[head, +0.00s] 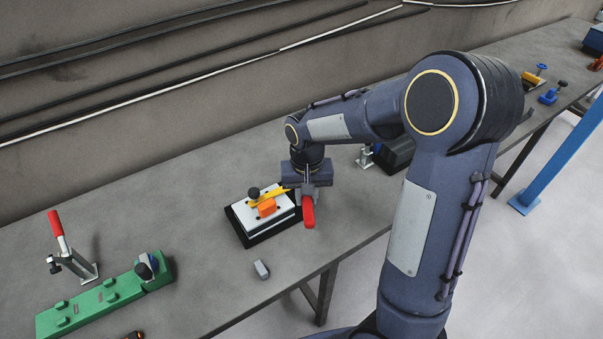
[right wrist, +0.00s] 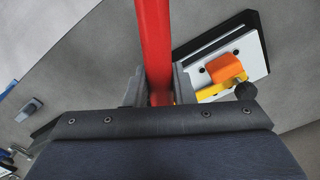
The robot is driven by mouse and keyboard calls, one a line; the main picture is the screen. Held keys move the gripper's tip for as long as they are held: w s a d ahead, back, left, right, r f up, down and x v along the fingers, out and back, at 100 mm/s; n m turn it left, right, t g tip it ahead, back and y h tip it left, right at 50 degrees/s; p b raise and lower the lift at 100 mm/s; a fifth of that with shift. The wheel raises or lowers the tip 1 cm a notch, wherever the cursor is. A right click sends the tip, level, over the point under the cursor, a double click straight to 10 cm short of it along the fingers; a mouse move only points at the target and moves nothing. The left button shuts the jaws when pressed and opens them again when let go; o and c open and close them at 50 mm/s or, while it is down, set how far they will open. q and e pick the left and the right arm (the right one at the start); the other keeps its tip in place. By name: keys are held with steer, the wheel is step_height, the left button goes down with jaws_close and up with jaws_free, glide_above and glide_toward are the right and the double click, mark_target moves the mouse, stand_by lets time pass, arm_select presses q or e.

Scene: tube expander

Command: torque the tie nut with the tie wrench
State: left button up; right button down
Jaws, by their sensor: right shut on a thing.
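My right gripper (head: 308,190) is shut on a red-handled tool (head: 308,212), which I take to be the tie wrench. Its red handle (right wrist: 154,45) runs up between the fingers in the right wrist view; its working end is hidden. Beside the gripper is a white plate (head: 284,222) on a black base, carrying an orange block (head: 266,207), a yellow bar (head: 265,197) and a black knob (head: 253,192). The orange block (right wrist: 226,68) and black knob (right wrist: 245,91) also show in the right wrist view. I cannot pick out the tie nut. My left gripper is not in view.
A green fixture (head: 90,310) and a red-handled clamp (head: 58,225) stand at the left. A small grey block (head: 261,270) lies near the front edge. Blue-knobbed parts (head: 548,97) are at the far right. The bench between clamp and plate is clear.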

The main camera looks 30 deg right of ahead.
steer(key=shift+r+p, duration=1.35)
steer(key=shift+r, duration=1.85)
